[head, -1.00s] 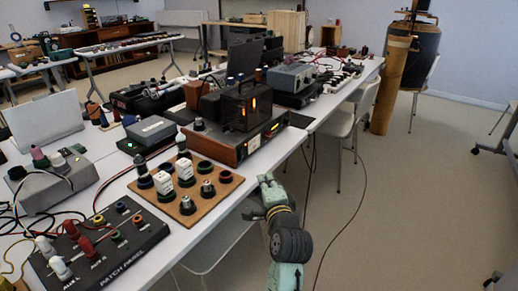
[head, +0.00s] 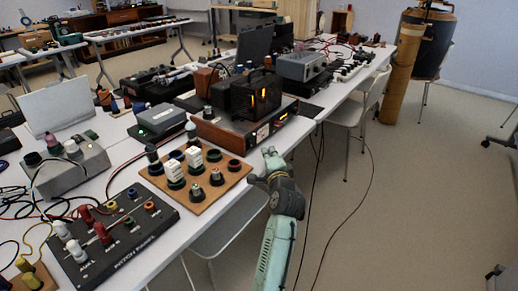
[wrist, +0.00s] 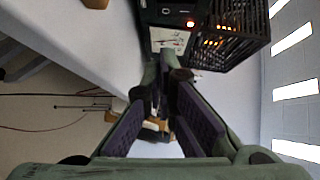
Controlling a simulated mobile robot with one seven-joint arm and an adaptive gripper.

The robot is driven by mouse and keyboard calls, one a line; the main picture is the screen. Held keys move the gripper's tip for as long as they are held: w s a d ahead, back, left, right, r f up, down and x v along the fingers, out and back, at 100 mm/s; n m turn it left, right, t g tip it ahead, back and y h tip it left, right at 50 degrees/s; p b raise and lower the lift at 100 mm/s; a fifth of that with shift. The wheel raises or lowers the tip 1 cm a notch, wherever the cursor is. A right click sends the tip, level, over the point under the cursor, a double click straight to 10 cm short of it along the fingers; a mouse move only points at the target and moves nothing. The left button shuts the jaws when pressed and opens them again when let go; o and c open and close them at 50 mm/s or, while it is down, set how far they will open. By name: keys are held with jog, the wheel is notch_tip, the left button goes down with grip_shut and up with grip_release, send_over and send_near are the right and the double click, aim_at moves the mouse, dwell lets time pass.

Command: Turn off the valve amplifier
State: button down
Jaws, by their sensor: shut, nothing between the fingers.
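The valve amplifier (head: 238,133) stands on the white table in the head view. It has a wooden-sided base with a lit front panel and a dark cage (head: 252,98) over glowing orange tubes. In the wrist view its dark front (wrist: 172,14), with a lit red switch or lamp (wrist: 190,23), is at the top, and the glowing cage (wrist: 228,32) is at upper right. My gripper (head: 270,154) is shut and empty, just off the table's front edge, below and right of the amplifier front. Its fingers (wrist: 163,75) point toward the amplifier, apart from it.
A wooden board with several knobs (head: 232,183) lies left of the amplifier, near the table edge. A black patch panel (head: 140,240) with cables is at lower left. A grey box (head: 160,119) stands behind. Chairs (head: 358,122) and hanging cables are beside the table. Floor at right is clear.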

aim_at(250, 143)
jog(key=shift+w+a+f+p, duration=0.15)
jog(key=shift+w+a+p, duration=0.1)
jog(key=shift+w+a, duration=0.45)
jog(key=shift+w+a+f+p, duration=0.2)
jog(key=shift+w+a, duration=0.2)
jog(key=shift+a, duration=0.5)
